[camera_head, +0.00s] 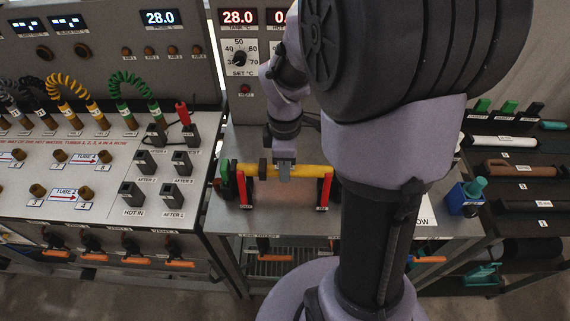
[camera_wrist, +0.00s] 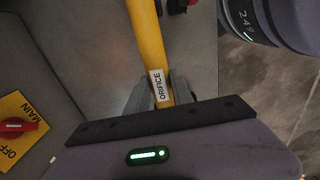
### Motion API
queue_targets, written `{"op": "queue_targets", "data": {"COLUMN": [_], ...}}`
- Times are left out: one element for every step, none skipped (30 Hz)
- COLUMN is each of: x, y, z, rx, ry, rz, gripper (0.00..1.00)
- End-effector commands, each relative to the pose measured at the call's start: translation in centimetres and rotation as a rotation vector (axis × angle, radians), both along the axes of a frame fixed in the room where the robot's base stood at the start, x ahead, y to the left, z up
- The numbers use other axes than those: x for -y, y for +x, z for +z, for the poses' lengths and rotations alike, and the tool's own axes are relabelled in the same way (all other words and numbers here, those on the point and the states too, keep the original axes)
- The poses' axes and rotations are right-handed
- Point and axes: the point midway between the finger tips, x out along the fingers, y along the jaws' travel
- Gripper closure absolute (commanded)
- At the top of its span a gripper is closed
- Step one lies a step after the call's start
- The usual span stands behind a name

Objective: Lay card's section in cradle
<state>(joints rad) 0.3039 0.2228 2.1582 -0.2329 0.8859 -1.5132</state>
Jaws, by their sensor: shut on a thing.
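My gripper (camera_head: 285,172) is shut on a yellow pipe section (camera_head: 306,171). In the wrist view the section (camera_wrist: 148,40) carries a white label reading ORIFICE, between my gripper's fingers (camera_wrist: 162,92). In the head view the section lies level across the cradle's two red uprights (camera_head: 245,191), with a dark collar near its left part. Whether it rests on the uprights or hangs just above them, I cannot tell. A green piece (camera_head: 225,173) is at the cradle's left end.
A rack (camera_head: 512,181) at right holds a white section (camera_head: 502,141) and a brown one (camera_head: 510,167). A blue box with a teal knob (camera_head: 466,199) stands at the bench's right end. A panel with hoses and black sockets (camera_head: 132,194) is at left. A red MAIN switch (camera_wrist: 18,126) shows.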

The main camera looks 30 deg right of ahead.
Motion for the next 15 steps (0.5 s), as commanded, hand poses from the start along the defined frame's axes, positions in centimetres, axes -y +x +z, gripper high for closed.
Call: {"op": "queue_targets", "data": {"x": [0.00, 0.00, 0.00, 0.00, 0.00, 0.00, 0.00, 0.00, 0.00, 0.00, 0.00, 0.00, 0.01, 0.01, 0.01], "y": [0.00, 0.00, 0.00, 0.00, 0.00, 0.00, 0.00, 0.00, 0.00, 0.00, 0.00, 0.00, 0.01, 0.01, 0.01], "z": [-0.04, -0.06, -0.07, -0.07, -0.07, -0.08, -0.08, -0.10, -0.14, -0.20, -0.28, -0.40, -0.51, -0.63, -0.78], "rx": [0.000, 0.000, 0.000, 0.000, 0.000, 0.000, 0.000, 0.000, 0.000, 0.000, 0.000, 0.000, 0.000, 0.000, 0.000], "ry": [0.000, 0.000, 0.000, 0.000, 0.000, 0.000, 0.000, 0.000, 0.000, 0.000, 0.000, 0.000, 0.000, 0.000, 0.000], "rz": [0.000, 0.000, 0.000, 0.000, 0.000, 0.000, 0.000, 0.000, 0.000, 0.000, 0.000, 0.000, 0.000, 0.000, 0.000], "gripper": [1.00, 1.00, 1.00, 1.00, 1.00, 1.00, 1.00, 1.00, 1.00, 1.00, 1.00, 1.00, 1.00, 1.00, 1.00]}}
